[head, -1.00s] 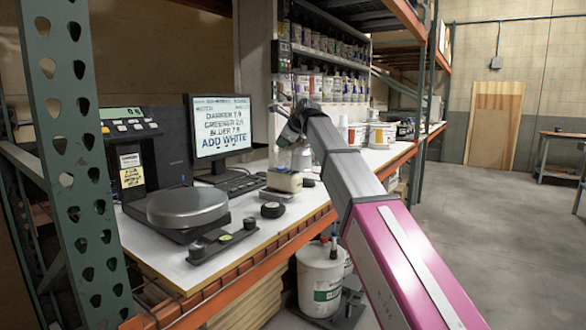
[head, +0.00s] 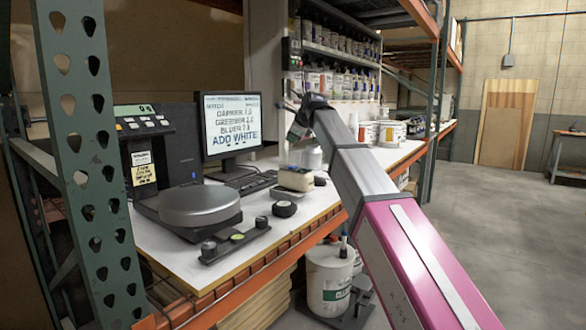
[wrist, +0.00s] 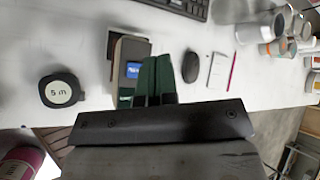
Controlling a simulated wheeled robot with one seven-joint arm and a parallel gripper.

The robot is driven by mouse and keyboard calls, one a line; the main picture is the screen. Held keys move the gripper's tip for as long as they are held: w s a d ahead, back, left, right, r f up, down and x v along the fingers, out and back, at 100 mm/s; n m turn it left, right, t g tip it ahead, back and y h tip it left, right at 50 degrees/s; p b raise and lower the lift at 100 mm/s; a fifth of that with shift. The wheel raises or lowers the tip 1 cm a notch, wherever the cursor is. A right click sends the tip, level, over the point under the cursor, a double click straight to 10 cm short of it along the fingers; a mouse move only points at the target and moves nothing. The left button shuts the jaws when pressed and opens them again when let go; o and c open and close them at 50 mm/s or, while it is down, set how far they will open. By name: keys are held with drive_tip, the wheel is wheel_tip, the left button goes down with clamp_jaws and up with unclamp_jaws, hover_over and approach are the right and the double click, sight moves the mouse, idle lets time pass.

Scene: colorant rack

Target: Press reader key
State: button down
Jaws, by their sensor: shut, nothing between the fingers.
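A small cream and dark device (head: 296,179), which looks like the reader, lies on the white bench. In the wrist view its blue lit screen (wrist: 133,70) shows just left of my fingers; I cannot make out a key, and the fingers cover part of the device. My gripper (head: 296,131) is above and behind the device in the head view, pointing down. In the wrist view my gripper's two green fingers (wrist: 156,76) are together and empty. I cannot tell whether they touch the device.
A round black tape measure (head: 284,209) lies in front of the device. A keyboard (head: 250,183), a monitor (head: 229,120) reading "ADD WHITE" and a round scale (head: 199,206) stand left. A dark mouse (wrist: 191,66) and cups (wrist: 262,27) are right. A green rack post (head: 85,150) stands front left.

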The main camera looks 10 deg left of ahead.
sight(292, 167)
drive_tip(key=shift+f, duration=3.6)
drive_tip(key=shift+f, duration=0.1)
drive_tip(key=shift+f, duration=0.3)
drive_tip(key=shift+f, duration=0.35)
drive_tip(key=shift+r, duration=0.75)
